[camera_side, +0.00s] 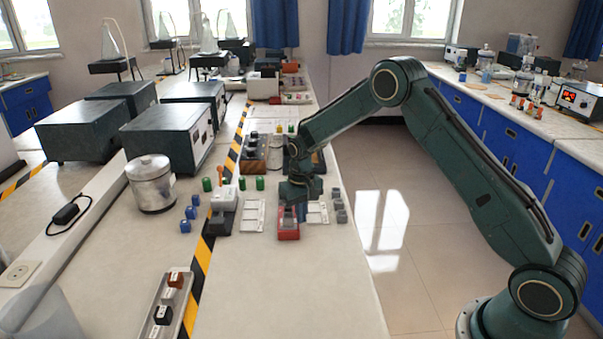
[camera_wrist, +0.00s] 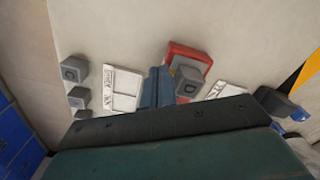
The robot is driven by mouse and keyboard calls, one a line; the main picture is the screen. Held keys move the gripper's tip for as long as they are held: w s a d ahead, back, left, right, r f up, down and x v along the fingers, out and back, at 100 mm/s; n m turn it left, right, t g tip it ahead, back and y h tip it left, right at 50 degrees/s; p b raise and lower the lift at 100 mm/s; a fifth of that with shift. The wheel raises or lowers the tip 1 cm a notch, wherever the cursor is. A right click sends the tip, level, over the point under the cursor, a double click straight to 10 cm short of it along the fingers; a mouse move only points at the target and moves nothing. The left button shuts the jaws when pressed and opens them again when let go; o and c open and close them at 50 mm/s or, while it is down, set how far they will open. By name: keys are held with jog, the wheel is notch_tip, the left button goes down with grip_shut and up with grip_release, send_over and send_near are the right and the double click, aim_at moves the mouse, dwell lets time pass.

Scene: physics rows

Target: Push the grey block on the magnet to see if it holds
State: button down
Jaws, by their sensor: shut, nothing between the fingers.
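The red magnet (camera_side: 289,235) sits on the bench below my gripper, and it also shows in the wrist view (camera_wrist: 203,54). A grey block marked D (camera_wrist: 190,84) stands on it, upright as far as I can see. In the side view that block is largely hidden by my gripper. My gripper (camera_side: 301,210) is shut and empty, low over the bench at the magnet. In the wrist view its blue-grey fingers (camera_wrist: 155,88) are immediately left of the block. I cannot tell whether they touch it.
Several loose grey blocks (camera_side: 341,216) stand near the bench's right edge. White label trays (camera_side: 253,216) lie on both sides of the magnet. The bench in front is clear.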

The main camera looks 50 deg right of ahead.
jog(key=shift+w+a, duration=0.35)
dwell(1.2)
jog(key=shift+s+d, duration=0.1)
jog(key=shift+s+d, duration=0.35)
jog(key=shift+s+d, duration=0.1)
dwell(0.3)
jog(key=shift+r, duration=0.2)
notch_tip(320, 180, up, 8)
jog(key=shift+f, duration=0.2)
dwell(1.0)
jog(key=shift+r, duration=0.1)
